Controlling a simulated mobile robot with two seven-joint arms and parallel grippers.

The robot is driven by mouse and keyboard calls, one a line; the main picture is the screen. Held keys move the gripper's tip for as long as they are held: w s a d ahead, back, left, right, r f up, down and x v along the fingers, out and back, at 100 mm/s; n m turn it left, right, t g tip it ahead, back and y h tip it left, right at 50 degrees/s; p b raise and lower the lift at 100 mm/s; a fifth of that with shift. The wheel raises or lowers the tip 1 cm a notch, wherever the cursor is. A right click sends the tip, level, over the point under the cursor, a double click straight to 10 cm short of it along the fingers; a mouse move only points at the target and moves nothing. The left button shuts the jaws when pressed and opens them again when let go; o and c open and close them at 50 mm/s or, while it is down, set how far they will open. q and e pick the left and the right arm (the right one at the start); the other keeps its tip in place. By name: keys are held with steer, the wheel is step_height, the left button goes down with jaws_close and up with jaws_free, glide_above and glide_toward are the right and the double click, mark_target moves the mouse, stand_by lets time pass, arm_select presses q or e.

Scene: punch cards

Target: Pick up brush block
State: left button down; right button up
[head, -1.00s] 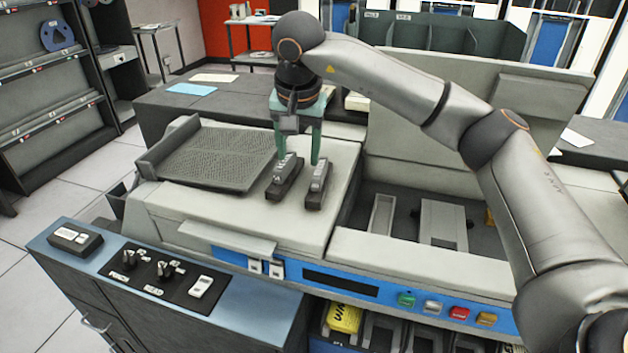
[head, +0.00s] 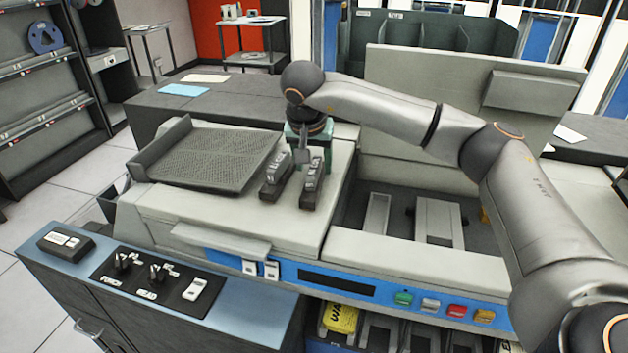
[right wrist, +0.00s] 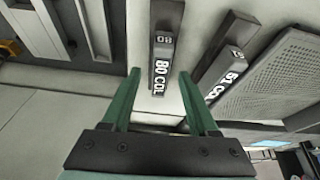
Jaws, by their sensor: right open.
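Two dark grey blocks with lettered faces stand side by side on the pale machine top. In the head view they are the left block (head: 276,177) and the right block (head: 313,182). In the right wrist view, one block reads 80 COL (right wrist: 166,40) and the other reads 51 COL (right wrist: 230,60). My right gripper (head: 304,157) is low behind the blocks, its fingertips partly hidden. Its green fingers (right wrist: 158,76) are open and empty, with the 80 COL block ahead between their lines. I cannot tell whether they touch it. My left gripper is not in view.
A dark ribbed tray (head: 205,155) lies left of the blocks. To their right is an open bay (head: 400,222) with grey rails. A raised cover (head: 440,110) stands behind the bay. Coloured buttons (head: 430,304) line the front panel.

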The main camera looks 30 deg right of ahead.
steer(key=shift+x, duration=0.85)
steer(key=shift+f, duration=0.2)
jaws_close()
stand_by(0.4)
